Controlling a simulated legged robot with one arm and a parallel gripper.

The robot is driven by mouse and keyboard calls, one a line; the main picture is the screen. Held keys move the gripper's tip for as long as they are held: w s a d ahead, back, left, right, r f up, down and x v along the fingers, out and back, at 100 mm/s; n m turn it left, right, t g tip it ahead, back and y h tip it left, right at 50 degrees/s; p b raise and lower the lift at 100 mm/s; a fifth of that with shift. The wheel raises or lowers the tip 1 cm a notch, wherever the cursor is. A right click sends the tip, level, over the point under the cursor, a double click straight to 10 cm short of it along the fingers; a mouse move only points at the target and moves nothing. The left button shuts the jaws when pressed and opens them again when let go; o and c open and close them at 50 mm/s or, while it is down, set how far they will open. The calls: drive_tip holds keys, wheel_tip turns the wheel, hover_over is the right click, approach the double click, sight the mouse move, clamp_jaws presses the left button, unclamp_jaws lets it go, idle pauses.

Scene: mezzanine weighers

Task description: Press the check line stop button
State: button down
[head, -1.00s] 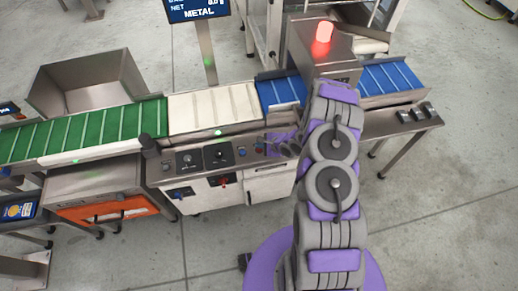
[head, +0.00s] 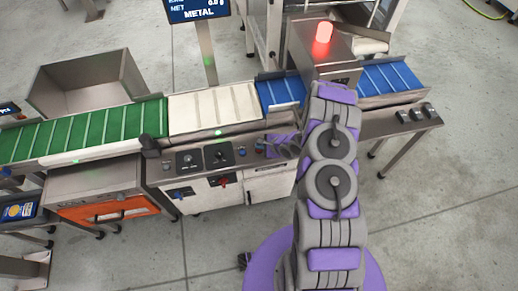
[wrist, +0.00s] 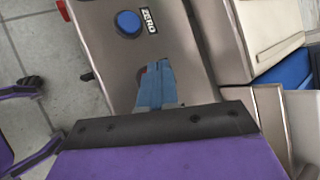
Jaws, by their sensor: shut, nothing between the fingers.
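In the wrist view my gripper (wrist: 158,70) is shut and empty, its blue-grey fingers reaching over a metal control panel (wrist: 110,50). A sliver of a red button (wrist: 143,73) shows beside the fingertips; the fingers hide most of it. I cannot tell whether they touch it. A round blue button (wrist: 129,22) labelled ZERO sits beyond the tips. In the head view the panel (head: 172,170) is on the front of the weigher, below the cream belt. My gripper (head: 274,148) is at the panel's right end, partly hidden by my arm.
Two black dials (head: 188,160) sit on the panel's left part. A green belt (head: 90,133), a cream belt (head: 213,104) and a blue belt (head: 385,78) run behind it. Open floor (head: 430,200) lies to the right.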

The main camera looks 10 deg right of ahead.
sight(261, 151)
drive_tip(key=shift+f, duration=0.4)
idle(0.4)
drive_tip(key=shift+r, duration=0.15)
drive_tip(key=shift+r+p, duration=0.5)
drive_tip(key=shift+r, duration=0.2)
drive_tip(key=shift+r+p, duration=1.55)
drive_tip(key=shift+r, duration=0.95)
